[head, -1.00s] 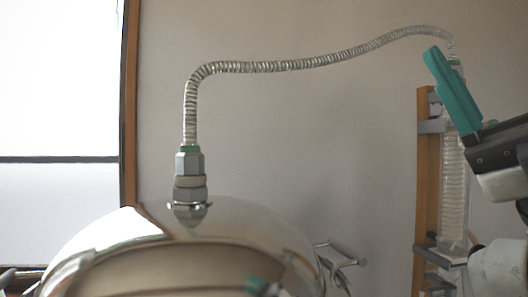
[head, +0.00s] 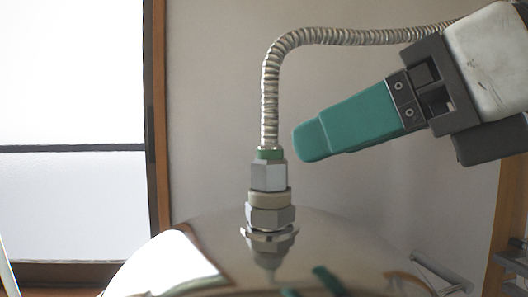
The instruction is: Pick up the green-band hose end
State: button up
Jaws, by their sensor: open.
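The green-band hose end (head: 268,175) stands upright in the middle of the head view, a metal hex nut with a green band at its top. It sits on a beige ring and a metal fitting (head: 270,216) on the steel dome. The ribbed metal hose (head: 350,36) rises from it and bends right, passing behind my arm. My gripper (head: 312,140), with teal fingers, is open and empty to the right of the green band, its tips a little higher than the band. The fingers overlap from this side, so the gap between them is hidden.
The shiny steel dome (head: 330,246) fills the bottom, with a metal handle (head: 440,272) at lower right. A wooden post (head: 508,215) stands at the right edge. A window (head: 70,80) is at left. The space left of the hose is clear.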

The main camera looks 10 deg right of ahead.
aim_at(281, 158)
jog(key=x, duration=0.3)
jog(key=shift+r, duration=0.1)
jog(key=p+x, duration=0.1)
jog(key=x, duration=0.2)
jog(key=p+x, duration=0.1)
jog(key=shift+a+p, duration=0.3)
jog(key=shift+a, duration=0.2)
jog(key=shift+w+a+f, duration=0.15)
jog(key=shift+f, duration=0.2)
jog(key=c, duration=1.1)
jog(key=shift+c, duration=0.4)
jog(key=shift+r, duration=0.15)
